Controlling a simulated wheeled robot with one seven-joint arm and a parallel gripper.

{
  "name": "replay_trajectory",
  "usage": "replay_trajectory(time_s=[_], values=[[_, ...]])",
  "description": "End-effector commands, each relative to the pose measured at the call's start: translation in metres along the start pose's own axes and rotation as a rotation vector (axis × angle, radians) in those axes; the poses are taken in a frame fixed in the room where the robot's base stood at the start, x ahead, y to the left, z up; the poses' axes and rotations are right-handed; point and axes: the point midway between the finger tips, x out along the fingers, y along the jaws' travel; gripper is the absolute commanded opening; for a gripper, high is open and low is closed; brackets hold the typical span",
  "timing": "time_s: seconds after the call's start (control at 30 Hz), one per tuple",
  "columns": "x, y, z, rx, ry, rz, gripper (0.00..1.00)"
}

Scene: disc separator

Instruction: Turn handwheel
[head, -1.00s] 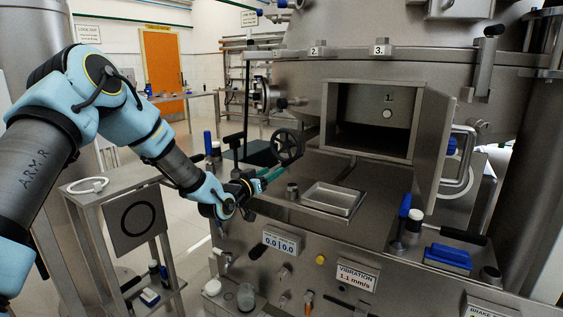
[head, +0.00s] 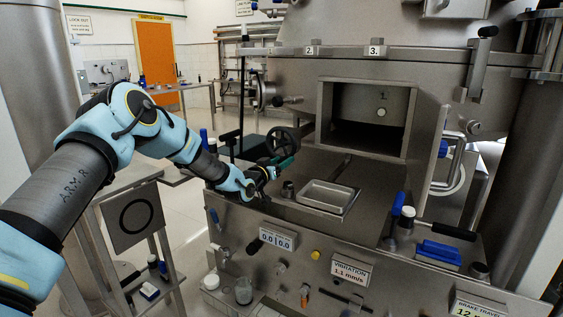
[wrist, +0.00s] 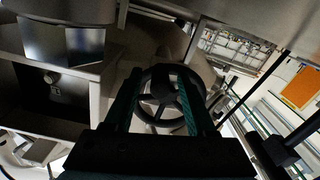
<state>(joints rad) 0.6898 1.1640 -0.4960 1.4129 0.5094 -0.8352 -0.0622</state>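The handwheel (head: 283,142) is a dark spoked wheel standing at the left edge of the machine's work deck, left of the open chamber. My gripper (head: 286,161) has green fingers and is close at the wheel's lower side. In the wrist view the handwheel (wrist: 163,94) shows its hub and spokes between and beyond the two fingers of my gripper (wrist: 158,78). The fingers are spread apart, with the right one overlapping the rim in the picture. I cannot tell whether either finger touches the wheel.
The square chamber (head: 365,118) stands open, its door (head: 427,120) swung out to the right. A shallow metal tray (head: 327,197) sits on the deck right of my gripper. A blue-handled brush (head: 397,206) and a blue block (head: 438,253) are farther right.

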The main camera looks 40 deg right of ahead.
Motion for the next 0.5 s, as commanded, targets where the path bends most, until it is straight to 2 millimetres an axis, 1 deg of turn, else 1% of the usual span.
replay_trajectory(time_s=[0.03, 0.07, 0.4, 0.5], values=[[-0.0001, -0.0001, -0.0002, 0.000, 0.000, 0.000, 0.52], [-0.0001, -0.0001, -0.0002, 0.000, 0.000, 0.000, 0.48], [-0.0003, -0.0003, -0.0003, 0.000, 0.000, 0.000, 0.10], [-0.0003, -0.0002, -0.0004, 0.000, 0.000, 0.000, 0.00]])
